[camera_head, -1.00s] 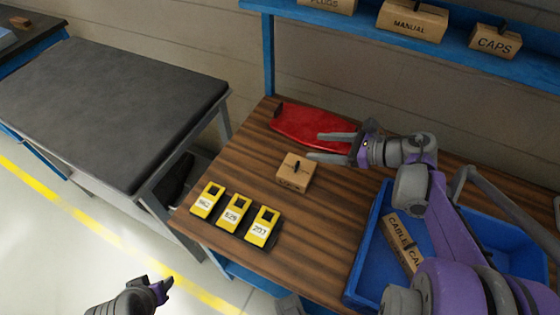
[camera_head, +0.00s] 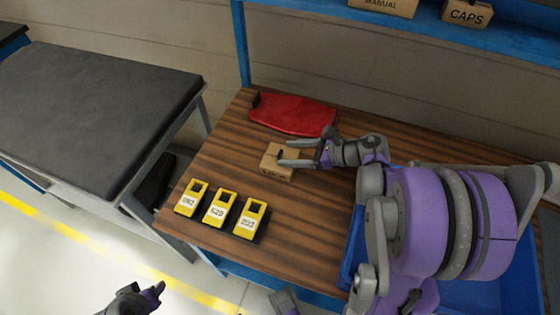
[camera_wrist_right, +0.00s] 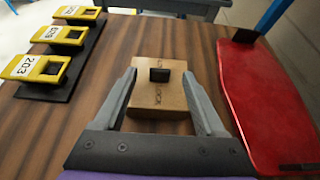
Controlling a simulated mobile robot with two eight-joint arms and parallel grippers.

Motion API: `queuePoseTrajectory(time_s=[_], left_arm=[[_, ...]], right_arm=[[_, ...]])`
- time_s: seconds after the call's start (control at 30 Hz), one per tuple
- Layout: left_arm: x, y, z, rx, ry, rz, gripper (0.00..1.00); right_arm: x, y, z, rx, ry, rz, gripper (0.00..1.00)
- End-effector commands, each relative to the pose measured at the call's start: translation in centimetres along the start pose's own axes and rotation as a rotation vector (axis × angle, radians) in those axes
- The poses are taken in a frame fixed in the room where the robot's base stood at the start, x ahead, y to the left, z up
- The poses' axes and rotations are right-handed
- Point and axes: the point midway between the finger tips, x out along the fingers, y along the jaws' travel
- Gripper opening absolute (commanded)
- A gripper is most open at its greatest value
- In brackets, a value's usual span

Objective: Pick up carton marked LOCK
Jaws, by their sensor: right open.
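The carton (camera_head: 277,172) is a small brown box on the wooden bench top, with a dark tab on top. In the right wrist view my right gripper (camera_wrist_right: 160,73) has one finger on each side of the carton; contact is not clear. My left gripper (camera_head: 155,291) is low at the left, away from the bench over the floor; its jaws are too small to judge.
A red panel (camera_head: 293,115) lies behind the carton. Several yellow numbered units (camera_head: 220,208) stand at the front left. A blue bin (camera_head: 350,245) is at the right, partly behind my arm. A blue shelf (camera_head: 330,8) with cartons runs above.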

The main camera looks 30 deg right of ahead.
Motion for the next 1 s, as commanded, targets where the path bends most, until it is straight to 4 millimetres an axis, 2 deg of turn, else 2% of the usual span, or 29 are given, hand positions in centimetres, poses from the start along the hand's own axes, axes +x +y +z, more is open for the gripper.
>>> queuePoseTrajectory(time_s=[0.1, 0.2, 0.5, 0.57, 0.9, 1.0], left_arm=[[0.1, 0.0, 0.1, 0.0, -0.001, 0.0, 0.5], [0.2, 0.0, 0.1, 0.0, -0.001, 0.0, 0.5], [0.2, 0.0, 0.1, 0.0, -0.001, 0.0, 0.5], [0.2, 0.0, 0.1, 0.0, -0.001, 0.0, 0.5], [0.2, 0.0, 0.1, 0.0, -0.001, 0.0, 0.5], [0.2, 0.0, 0.1, 0.0, -0.001, 0.0, 0.5]], right_arm=[[2.2, 0.1, 0.0, -0.002, 0.0, 0.003, 0.73], [3.3, 0.1, 0.0, 0.0, 0.0, 0.002, 0.73], [3.8, 0.0, 0.0, 0.0, 0.0, 0.0, 0.73], [3.8, 0.0, 0.0, 0.0, 0.0, 0.0, 0.64], [3.8, 0.0, 0.0, 0.0, 0.0, 0.0, 0.02], [3.8, 0.0, 0.0, 0.0, 0.0, 0.0, 0.0]])
